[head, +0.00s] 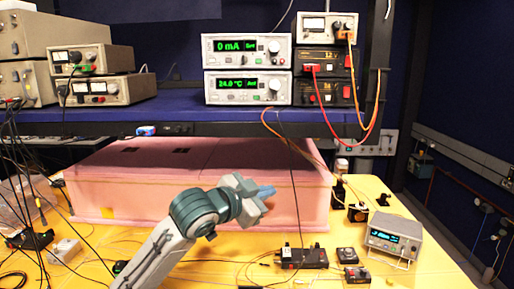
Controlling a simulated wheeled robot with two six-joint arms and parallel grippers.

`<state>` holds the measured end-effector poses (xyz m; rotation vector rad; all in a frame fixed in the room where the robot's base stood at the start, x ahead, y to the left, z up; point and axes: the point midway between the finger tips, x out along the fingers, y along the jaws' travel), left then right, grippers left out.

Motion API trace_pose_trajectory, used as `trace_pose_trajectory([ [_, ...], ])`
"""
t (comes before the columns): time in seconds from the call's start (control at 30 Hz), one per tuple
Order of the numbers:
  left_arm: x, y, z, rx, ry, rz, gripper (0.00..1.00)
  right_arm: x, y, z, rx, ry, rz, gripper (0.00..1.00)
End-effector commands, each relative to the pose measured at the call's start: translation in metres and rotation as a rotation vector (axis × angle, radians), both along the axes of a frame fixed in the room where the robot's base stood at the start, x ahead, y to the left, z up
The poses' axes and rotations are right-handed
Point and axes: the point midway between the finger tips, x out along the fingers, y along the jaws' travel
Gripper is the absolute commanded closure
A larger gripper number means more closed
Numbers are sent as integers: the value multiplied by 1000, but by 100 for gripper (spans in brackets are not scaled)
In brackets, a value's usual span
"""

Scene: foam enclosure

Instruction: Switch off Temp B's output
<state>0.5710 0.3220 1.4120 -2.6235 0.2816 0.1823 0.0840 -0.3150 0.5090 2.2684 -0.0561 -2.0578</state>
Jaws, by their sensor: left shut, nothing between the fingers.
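Two stacked units with green displays stand on the shelf. The upper unit (213,62) reads "0 mA", and the lower unit (213,96) reads about "24.0 °C". Each has a knob and small controls at its right side. No "Temp B" label is readable on either, so I cannot tell which thing is Temp B. My left gripper (268,192) is shut and empty, in front of the pink foam enclosure (130,190) and well below the shelf units. My right gripper is not in view.
The blue shelf (180,114) overhangs the enclosure. Black power supplies (323,60) with red and orange cables stand right of the display units. A grey instrument (393,238) with a lit display sits on the yellow table, near small black boxes (302,257). Loose cables crowd the left.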

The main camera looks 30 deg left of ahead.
Motion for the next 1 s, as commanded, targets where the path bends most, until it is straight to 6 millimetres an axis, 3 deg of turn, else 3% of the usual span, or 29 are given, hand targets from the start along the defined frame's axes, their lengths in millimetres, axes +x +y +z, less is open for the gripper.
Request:
trace_pose_trajectory([
  [0.03,0,5,38,21,-69,-11,100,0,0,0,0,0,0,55],
  [0.1,-3,10,81,41,-147,-29,100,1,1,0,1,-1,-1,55],
  [0.2,-12,15,131,62,-234,-49,100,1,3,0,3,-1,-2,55],
  [0.33,-24,19,173,81,-309,-64,100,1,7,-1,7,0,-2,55],
  [0.5,-32,21,194,89,-348,-73,100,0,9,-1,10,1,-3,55],
  [1.0,-24,26,193,87,-345,-72,100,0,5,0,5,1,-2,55],
])
